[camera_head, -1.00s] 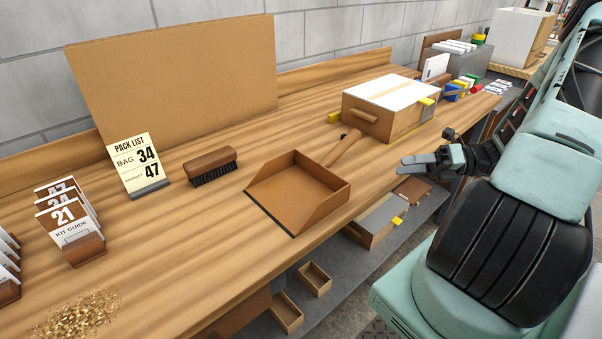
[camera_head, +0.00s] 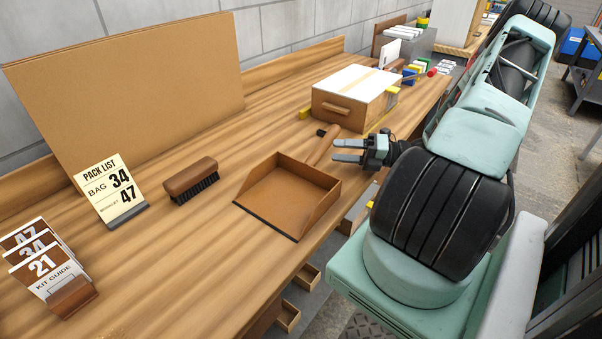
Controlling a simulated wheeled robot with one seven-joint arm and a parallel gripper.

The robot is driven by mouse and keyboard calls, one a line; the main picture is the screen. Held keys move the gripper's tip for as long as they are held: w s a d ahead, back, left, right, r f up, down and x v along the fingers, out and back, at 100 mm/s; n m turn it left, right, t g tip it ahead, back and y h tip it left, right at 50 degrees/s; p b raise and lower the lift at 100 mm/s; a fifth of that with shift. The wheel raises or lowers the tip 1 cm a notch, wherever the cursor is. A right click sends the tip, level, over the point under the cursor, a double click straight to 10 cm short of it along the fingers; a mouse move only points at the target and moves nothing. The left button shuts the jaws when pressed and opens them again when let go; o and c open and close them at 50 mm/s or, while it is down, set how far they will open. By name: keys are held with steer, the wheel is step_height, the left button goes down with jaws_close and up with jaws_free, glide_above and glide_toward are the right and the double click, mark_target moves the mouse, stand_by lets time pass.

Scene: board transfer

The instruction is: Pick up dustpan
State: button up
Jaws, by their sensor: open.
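The brown dustpan (camera_head: 285,197) lies on the wooden workbench, its open side facing the front left. Its handle (camera_head: 322,146) points back and to the right, toward the wooden box. My gripper (camera_head: 335,151) is open and empty beside the handle, its two fingers pointing left. In this view the fingers sit just right of the handle, close to the pan's back corner. I cannot tell whether they touch it or how high they are above the bench.
A wooden box with a white lid (camera_head: 355,95) stands behind the handle. A brush (camera_head: 191,181) lies left of the pan, near a pack list sign (camera_head: 113,190). Kit guide cards (camera_head: 50,269) stand at front left. A cardboard panel (camera_head: 135,95) leans at the back. Bench between is clear.

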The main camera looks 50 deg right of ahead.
mark_target(304, 167)
steer(key=p+x, duration=0.1)
steer(key=x, duration=0.2)
steer(key=p+x, duration=0.1)
steer(key=x, duration=0.3)
steer(key=shift+w+a+f, duration=0.2)
steer(key=shift+w+f, duration=0.05)
steer(key=shift+w, duration=0.05)
jaws_close()
